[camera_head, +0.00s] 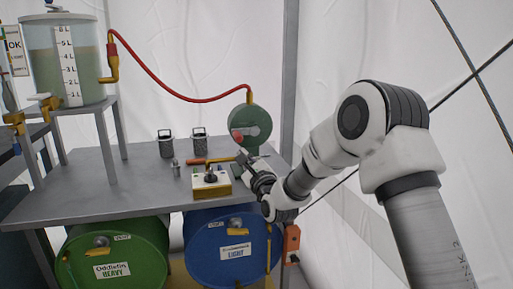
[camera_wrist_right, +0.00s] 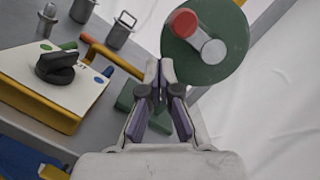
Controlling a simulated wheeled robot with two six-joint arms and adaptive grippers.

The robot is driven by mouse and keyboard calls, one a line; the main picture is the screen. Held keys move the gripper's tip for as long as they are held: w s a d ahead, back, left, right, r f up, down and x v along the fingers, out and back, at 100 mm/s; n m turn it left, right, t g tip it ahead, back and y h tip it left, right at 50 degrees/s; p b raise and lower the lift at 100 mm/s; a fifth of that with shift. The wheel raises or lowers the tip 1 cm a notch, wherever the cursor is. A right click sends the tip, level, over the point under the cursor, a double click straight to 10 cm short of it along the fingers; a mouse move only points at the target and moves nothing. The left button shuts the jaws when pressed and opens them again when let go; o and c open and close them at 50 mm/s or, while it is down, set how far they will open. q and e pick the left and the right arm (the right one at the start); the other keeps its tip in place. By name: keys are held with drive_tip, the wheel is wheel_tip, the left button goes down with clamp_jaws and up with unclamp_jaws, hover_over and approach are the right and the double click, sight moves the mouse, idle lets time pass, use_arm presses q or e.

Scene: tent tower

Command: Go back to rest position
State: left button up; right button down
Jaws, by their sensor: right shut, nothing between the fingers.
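My right arm comes in from the right in the head view. Its gripper (camera_head: 246,160) is over the right end of the grey table, close to the yellow and white switch box (camera_head: 211,188) and below the green round device (camera_head: 251,126). In the right wrist view my right gripper (camera_wrist_right: 160,68) is shut and empty. The green device with its red and grey handle (camera_wrist_right: 208,37) is just beyond the fingertips there. The switch box (camera_wrist_right: 52,80) with its black knob lies to the left, apart from the fingers. My left gripper is not in view.
A clear tank (camera_head: 67,75) on a raised stand feeds a red hose (camera_head: 165,88) to the green device. Metal canisters (camera_head: 199,143) stand on the table (camera_head: 100,192). Green (camera_head: 135,245) and blue (camera_head: 203,262) drums lie below. Free space is right of the table.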

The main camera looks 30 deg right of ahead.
use_arm(q)
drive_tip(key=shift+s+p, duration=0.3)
drive_tip(key=shift+p, duration=0.3)
use_arm(e)
drive_tip(key=f+v, duration=0.2)
drive_tip(key=v, duration=0.8)
